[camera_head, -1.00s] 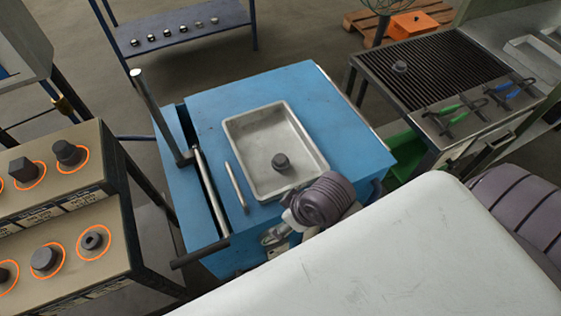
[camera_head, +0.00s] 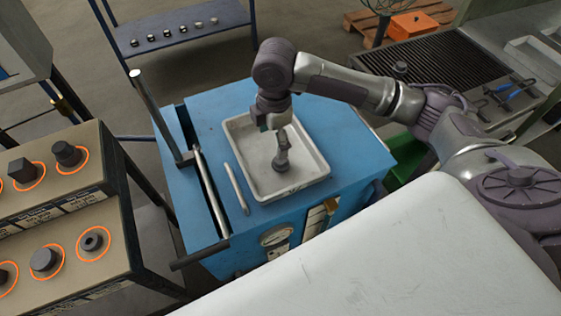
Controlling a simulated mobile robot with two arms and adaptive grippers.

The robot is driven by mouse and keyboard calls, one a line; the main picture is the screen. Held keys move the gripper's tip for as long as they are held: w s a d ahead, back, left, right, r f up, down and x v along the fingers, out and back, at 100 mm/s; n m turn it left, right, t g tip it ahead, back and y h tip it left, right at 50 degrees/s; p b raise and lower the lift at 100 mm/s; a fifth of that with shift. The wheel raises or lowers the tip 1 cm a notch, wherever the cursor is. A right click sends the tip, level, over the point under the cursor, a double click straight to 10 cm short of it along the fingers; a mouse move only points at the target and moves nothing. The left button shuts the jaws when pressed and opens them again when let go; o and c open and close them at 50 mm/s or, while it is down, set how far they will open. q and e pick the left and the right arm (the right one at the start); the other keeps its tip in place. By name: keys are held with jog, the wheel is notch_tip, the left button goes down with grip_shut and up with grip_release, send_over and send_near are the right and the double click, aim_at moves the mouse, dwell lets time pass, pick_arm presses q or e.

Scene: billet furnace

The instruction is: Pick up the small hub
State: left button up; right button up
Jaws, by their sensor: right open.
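A small dark round piece, which looks like the small hub (camera_head: 281,165), lies in the front part of the grey metal tray (camera_head: 252,178) on the blue table. My right gripper (camera_head: 283,153) comes down over the tray with its fingers pointing down at this piece. The gripper is open and partly hides the piece. Whether the fingers are around it or just above it, I cannot tell. My left gripper is not in view.
A rack (camera_head: 60,205) at left holds dark parts in orange rings. A grill table (camera_head: 450,60) with another small dark part (camera_head: 400,68) and tongs stands at right. A blue shelf (camera_head: 180,30) is behind.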

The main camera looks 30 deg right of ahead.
aim_at(280, 162)
jog(key=f, duration=0.2)
jog(key=d+f, duration=0.1)
jog(key=f, duration=0.1)
jog(key=w+d+f, duration=0.1)
jog(key=f, duration=0.1)
jog(key=shift+d+f+p, duration=0.1)
jog(key=shift+f+p, duration=0.25)
jog(key=shift+p, duration=0.05)
notch_tip(280, 162, down, 4)
jog(key=shift+s+f+p, duration=0.1)
jog(key=shift+p, duration=0.5)
jog(key=shift+f, duration=0.6)
jog(key=shift+r, duration=0.1)
grip_shut()
